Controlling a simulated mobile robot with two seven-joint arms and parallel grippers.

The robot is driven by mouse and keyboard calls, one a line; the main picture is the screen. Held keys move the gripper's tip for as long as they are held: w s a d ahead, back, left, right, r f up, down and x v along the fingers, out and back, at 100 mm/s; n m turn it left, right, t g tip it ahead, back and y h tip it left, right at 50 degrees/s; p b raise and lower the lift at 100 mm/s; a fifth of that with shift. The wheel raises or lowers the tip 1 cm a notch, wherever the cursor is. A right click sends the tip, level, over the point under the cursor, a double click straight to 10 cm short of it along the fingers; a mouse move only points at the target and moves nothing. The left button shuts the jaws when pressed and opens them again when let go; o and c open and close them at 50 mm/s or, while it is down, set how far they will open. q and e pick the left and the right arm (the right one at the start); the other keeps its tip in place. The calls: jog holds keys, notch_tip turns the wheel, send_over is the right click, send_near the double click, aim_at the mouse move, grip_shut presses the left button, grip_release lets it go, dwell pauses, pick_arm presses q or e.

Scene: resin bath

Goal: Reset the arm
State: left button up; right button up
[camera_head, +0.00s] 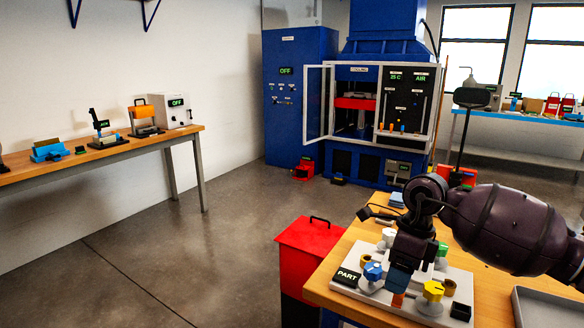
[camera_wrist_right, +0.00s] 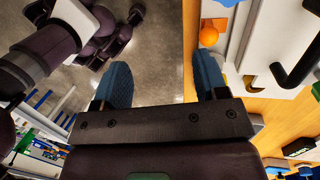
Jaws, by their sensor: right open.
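My right arm (camera_head: 500,225) comes in from the right side of the head view, dark and rounded, bent down at the wrist. An orange knob (camera_wrist_right: 208,36) shows beyond the right finger. My left gripper is in neither view.
The white board (camera_head: 345,291) carries a PART label and several knobs, close around my right gripper. A red bin (camera_head: 308,250) stands left of the table. A grey tray (camera_head: 545,308) lies at the right. The floor (camera_head: 190,265) at the left is clear.

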jog(key=s+a+f+n+g+y, duration=0.1)
jog(key=s+a+n, duration=0.15)
jog(key=a, duration=0.55)
jog(key=s+a+f+n+g+y, duration=0.1)
jog(key=s+a, duration=0.2)
jog(key=a, duration=0.6)
jog(key=s+a+f+m+g+y, duration=0.25)
jog(key=s+m+y, duration=0.25)
jog(key=y, duration=0.3)
jog(key=s+d+f+m+t, duration=0.1)
jog(key=d+f+m+t, duration=0.3)
jog(key=d+m+t, duration=0.4)
jog(key=s+d+f+m+t+h, duration=0.1)
jog(key=d+f+m+t, duration=0.35)
jog(key=m, duration=0.65)
jog(key=s+d+f+m+t, duration=0.1)
jog(key=d+f+m+t, duration=0.1)
jog(key=d+m+t, duration=0.65)
jog(key=s+d+f+m+g+h, duration=0.5)
jog(key=s+d+f+m+h, duration=0.7)
jog(key=s+d, duration=0.4)
jog(key=a+m+p, duration=0.1)
jog(key=a+m, duration=0.5)
jog(key=a, duration=0.5)
jog(key=shift+f+t+y+p, duration=0.4)
jog(key=shift+t, duration=0.05)
